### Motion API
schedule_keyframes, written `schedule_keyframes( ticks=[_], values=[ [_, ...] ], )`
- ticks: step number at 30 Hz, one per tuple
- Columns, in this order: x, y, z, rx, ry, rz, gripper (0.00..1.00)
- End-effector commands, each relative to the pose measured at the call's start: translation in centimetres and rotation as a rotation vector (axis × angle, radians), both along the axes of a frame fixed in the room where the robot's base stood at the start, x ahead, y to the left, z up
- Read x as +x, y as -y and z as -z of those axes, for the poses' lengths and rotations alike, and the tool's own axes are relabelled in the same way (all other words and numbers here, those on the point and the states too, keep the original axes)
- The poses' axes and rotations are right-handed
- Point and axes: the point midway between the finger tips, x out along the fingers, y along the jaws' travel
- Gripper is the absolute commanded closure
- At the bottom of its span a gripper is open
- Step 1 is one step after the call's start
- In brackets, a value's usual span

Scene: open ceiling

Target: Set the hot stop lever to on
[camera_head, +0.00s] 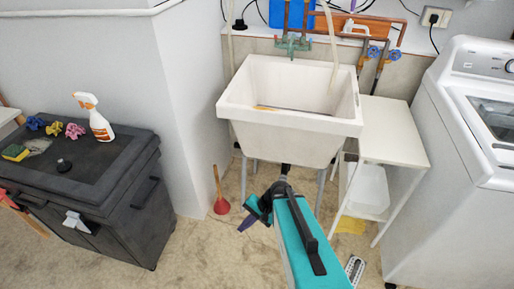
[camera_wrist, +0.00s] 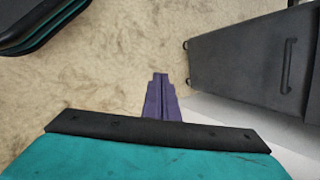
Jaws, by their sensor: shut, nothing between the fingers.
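Two blue valve handles, left (camera_head: 373,53) and right (camera_head: 395,55), sit on copper pipes on the wall, behind and right of the white sink (camera_head: 290,133). I cannot tell which one is the hot stop lever, nor its setting. A greenish faucet (camera_head: 292,44) is on the sink's back edge. My gripper (camera_head: 243,227) is low in front of the sink, well below and apart from the valves. Its purple fingers are together and empty in the wrist view (camera_wrist: 160,78), over the floor.
A white side table (camera_head: 395,125) stands below the valves, between the sink and a white washing machine (camera_head: 450,170). A dark cabinet (camera_head: 115,215) with a spray bottle (camera_head: 95,118) is at left. A red plunger (camera_head: 221,205) stands on the floor by the wall corner.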

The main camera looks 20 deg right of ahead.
Motion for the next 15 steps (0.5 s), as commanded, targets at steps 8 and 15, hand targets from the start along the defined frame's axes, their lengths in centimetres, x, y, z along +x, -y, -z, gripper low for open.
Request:
schedule_keyframes(
  ticks=[8,15],
  values=[
    [-10.5,-3.0,7.9,-0.185,-0.151,-0.395,1.0],
    [-18.6,-2.6,12.0,-0.32,-0.26,-0.732,1.0]
  ],
)
